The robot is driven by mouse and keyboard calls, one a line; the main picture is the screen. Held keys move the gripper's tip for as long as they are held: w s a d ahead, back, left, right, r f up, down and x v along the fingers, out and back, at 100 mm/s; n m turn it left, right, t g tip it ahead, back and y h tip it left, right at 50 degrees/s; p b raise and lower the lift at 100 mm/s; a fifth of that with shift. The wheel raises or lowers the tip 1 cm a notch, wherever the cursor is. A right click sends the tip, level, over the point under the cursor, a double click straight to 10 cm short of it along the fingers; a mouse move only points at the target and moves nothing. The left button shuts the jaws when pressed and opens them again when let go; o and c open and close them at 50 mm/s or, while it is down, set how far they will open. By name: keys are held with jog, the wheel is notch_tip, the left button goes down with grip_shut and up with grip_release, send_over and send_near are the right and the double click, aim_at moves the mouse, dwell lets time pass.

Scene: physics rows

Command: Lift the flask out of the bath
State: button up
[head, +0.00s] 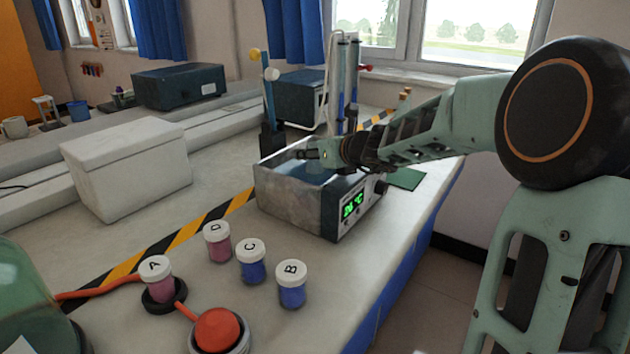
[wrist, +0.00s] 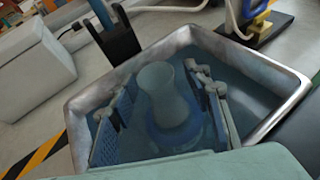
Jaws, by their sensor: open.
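The bath (head: 292,207) is a grey metal tank on the bench, with a green lit display on its front; its rim (wrist: 290,105) also shows in the wrist view. The flask (wrist: 160,82) is pale and translucent, and stands in the bluish water. A blue ring (wrist: 172,138) is around its lower part. My gripper (head: 322,152) is over the bath in the head view. In the wrist view its open fingers (wrist: 157,98) reach into the bath, one on each side of the flask. I cannot tell whether either finger touches it.
Jars A (head: 157,281), B (head: 291,286), C (head: 252,262) and D (head: 217,243) stand in front of the bath, near a red button (head: 218,330). A white box (head: 125,168) is to the left. A rack with tall tubes (head: 343,85) stands close behind the bath.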

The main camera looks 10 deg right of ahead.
grip_shut()
dwell(0.3)
jog(key=shift+r, duration=0.1)
